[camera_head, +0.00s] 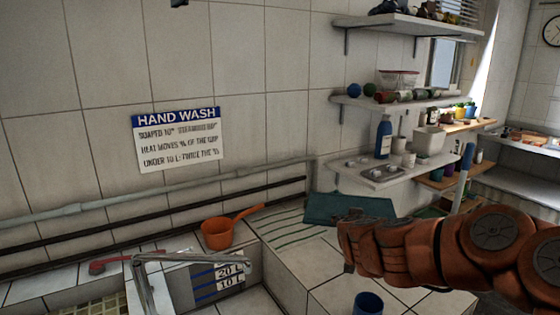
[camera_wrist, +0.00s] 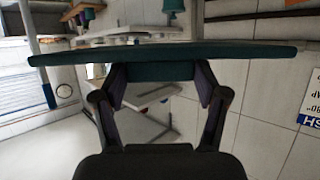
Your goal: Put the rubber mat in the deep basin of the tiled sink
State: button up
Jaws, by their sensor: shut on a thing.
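The rubber mat is a flat teal sheet (camera_head: 345,206), held roughly level above the tiled ledge right of the sink. In the wrist view it is a wide dark teal slab (camera_wrist: 250,50) seen nearly edge-on across the fingers. My gripper (camera_head: 350,222) is shut on its near edge; the fingers also show in the wrist view (camera_wrist: 160,82). The deep basin (camera_head: 262,302) is at the bottom left of the head view, left of and lower than the mat. Its inner wall carries 20 L and 10 L marks, and its floor is mostly out of view.
A metal tap (camera_head: 150,272) arches over the sink. A red brush (camera_head: 105,266) lies at left. A blue cup (camera_head: 368,303) stands at the front. Loaded shelves (camera_head: 375,176) project at right.

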jog(key=shift+s+a+r+m+h+p, duration=0.2)
jog(key=shift+s+p, duration=0.15)
jog(key=shift+s, duration=0.15)
jog(key=shift+s+a+r+m+h+p, duration=0.1)
jog(key=shift+s+a+m+h+p, duration=0.15)
jog(key=shift+s, duration=0.2)
jog(key=shift+s+a+r+m+h+p, duration=0.1)
jog(key=shift+s+a+r+h+p, duration=0.1)
jog(key=shift+s+p, duration=0.25)
jog(key=shift+f, duration=0.1)
dwell(0.5)
